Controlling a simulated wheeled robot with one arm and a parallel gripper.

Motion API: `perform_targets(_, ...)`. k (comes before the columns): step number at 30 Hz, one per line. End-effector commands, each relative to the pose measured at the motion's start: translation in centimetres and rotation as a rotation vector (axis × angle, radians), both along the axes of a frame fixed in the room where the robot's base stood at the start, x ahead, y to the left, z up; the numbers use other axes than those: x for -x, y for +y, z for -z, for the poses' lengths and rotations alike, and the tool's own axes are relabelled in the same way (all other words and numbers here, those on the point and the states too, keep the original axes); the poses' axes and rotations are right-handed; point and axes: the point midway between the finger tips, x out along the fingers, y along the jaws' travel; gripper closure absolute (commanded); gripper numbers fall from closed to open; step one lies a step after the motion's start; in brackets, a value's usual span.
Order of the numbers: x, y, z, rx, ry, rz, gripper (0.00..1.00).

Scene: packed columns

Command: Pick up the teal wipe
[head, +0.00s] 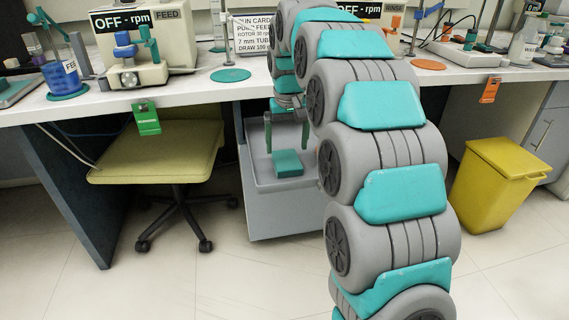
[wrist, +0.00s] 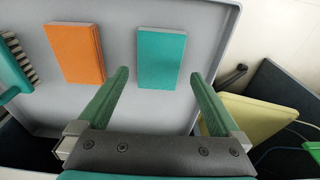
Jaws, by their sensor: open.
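The teal wipe (wrist: 161,58) is a flat rectangular block lying in a grey tray (wrist: 118,25) in the wrist view. In the head view the teal wipe (head: 288,165) shows just below my gripper (head: 286,148), inside the grey tray (head: 256,176) under the bench. My gripper (wrist: 160,76) is open and empty, with its two green fingers pointing at the wipe. In the wrist view the fingertips appear on either side of the wipe's near part. The gap between fingers and wipe is hard to judge.
An orange wipe (wrist: 75,52) lies left of the teal one, and a teal-handled brush (wrist: 15,68) sits further left. A yellow-green chair (head: 157,150) stands left of the tray, a yellow bin (head: 497,182) at right. The bench top (head: 190,92) overhangs the tray.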

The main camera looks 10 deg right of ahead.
Motion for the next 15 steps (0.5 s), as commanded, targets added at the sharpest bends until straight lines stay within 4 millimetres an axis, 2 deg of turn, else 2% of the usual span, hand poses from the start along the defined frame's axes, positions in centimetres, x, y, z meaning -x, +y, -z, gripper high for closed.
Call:
perform_targets(5, -0.2, 0.0, 1.4, 0.0, 0.0, 0.0, 0.0)
perform_targets(12, -0.8, -0.1, 4.7, 0.0, -0.001, 0.0, 0.0)
perform_targets(15, -0.8, -0.1, 5.1, 0.0, -0.001, 0.0, 0.0)
